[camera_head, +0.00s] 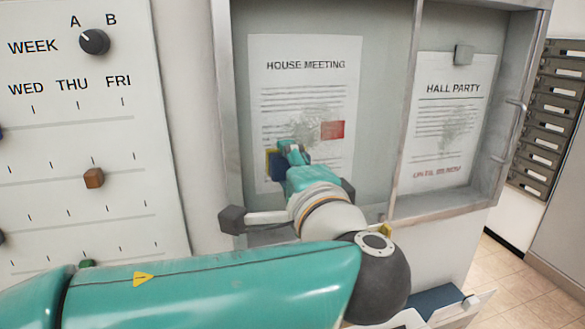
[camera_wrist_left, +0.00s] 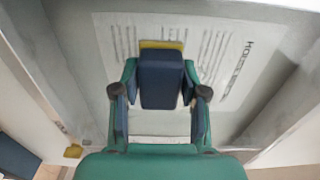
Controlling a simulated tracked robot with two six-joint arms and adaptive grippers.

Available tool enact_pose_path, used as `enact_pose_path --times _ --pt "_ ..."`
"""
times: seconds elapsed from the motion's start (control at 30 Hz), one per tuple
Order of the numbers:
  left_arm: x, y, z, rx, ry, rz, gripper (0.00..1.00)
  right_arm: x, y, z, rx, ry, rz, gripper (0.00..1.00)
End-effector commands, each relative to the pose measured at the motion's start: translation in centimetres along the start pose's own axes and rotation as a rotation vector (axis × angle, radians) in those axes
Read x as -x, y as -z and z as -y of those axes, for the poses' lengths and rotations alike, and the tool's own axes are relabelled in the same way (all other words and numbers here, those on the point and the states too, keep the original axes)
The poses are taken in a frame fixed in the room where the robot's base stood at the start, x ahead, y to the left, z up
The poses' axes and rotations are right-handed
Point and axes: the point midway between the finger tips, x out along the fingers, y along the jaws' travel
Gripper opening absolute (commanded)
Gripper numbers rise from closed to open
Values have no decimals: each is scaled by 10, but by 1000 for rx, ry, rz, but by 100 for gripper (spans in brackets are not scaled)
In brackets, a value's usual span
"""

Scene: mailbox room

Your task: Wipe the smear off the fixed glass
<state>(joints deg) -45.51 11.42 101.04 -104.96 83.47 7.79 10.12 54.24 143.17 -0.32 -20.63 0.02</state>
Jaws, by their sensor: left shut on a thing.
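My left gripper (camera_head: 290,155) is shut on a dark blue wiper block (camera_head: 273,165) with a yellow edge, in front of the left pane. The block also shows between the fingers in the left wrist view (camera_wrist_left: 160,82), its yellow edge toward the pane. I cannot tell whether it touches the glass. Behind the left pane (camera_head: 385,60) hangs the HOUSE MEETING sheet (camera_head: 305,85) with a red patch. A grey smear (camera_head: 308,124) shows over that sheet, just above the gripper, partly hidden by it. Another grey smudge (camera_head: 455,125) shows over the HALL PARTY sheet (camera_head: 440,160). My right gripper is not in view.
A grey metal frame with a middle post (camera_head: 407,105) surrounds the panes. A white panel with knobs (camera_head: 94,41) stands at left. Grey mail slots (camera_head: 555,108) stand at far right, with tiled floor (camera_head: 500,265) below.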

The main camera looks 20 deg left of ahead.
Motion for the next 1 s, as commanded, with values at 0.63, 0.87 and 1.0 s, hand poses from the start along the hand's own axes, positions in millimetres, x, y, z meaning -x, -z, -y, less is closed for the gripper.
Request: enact_pose_path --times 0.63,0.87,1.0 --pt "-8 7 0 -1 1 -2 15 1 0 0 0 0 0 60" --pt "-7 27 1 -2 0 -2 15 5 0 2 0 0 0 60" --pt "-6 34 1 0 1 -2 15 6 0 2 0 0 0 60"
